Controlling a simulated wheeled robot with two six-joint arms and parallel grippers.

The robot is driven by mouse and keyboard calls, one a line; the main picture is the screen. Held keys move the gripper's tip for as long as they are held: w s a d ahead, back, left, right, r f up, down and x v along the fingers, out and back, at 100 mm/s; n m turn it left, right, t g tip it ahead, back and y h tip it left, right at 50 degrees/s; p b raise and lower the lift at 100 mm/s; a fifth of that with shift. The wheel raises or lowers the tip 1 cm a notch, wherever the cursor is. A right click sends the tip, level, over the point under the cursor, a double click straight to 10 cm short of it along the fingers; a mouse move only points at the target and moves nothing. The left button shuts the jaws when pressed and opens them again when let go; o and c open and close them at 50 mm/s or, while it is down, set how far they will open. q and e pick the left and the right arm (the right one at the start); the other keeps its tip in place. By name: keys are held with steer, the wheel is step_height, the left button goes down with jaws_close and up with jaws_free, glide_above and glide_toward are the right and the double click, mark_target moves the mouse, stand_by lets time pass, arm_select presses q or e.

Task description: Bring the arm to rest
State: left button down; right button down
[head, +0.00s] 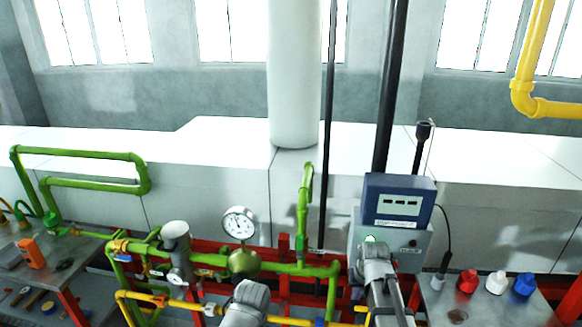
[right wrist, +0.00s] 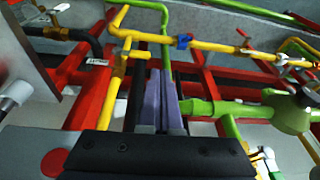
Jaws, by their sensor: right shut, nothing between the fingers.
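My right gripper (right wrist: 164,102) shows in the right wrist view with its two grey-purple fingers together and nothing between them. The fingers point towards the pipework, close to the green and yellow pipes; I cannot tell whether they touch anything. In the head view my right arm (head: 378,275) stands at the lower right centre, in front of the grey meter box (head: 411,243). Its fingertips are hard to make out there. A grey link that looks like my left arm (head: 245,303) shows at the bottom centre; its gripper does not show.
Green pipes (head: 287,268) with a pressure gauge (head: 239,223) run over a red frame (head: 283,243). A yellow pipe (head: 135,296) runs below. A blue-topped meter (head: 398,201) stands beside the right arm. Red (head: 467,281), white (head: 496,283) and blue (head: 524,285) knobs stand at right.

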steer(key=s+a+f+n+g+b, duration=0.1)
steer(key=s+a+f+n+b, duration=0.1)
steer(key=s+a, duration=0.6)
steer(key=s+a+f+n+g+h+b, duration=0.1)
steer(key=s+a+f+n+g+b, duration=0.1)
steer(key=s+a, duration=0.6)
steer(key=a+f+n+b, duration=0.1)
steer(key=a+f, duration=0.1)
steer(key=a, duration=0.1)
steer(key=shift+f+n, duration=0.4)
steer(key=shift+w, duration=0.15)
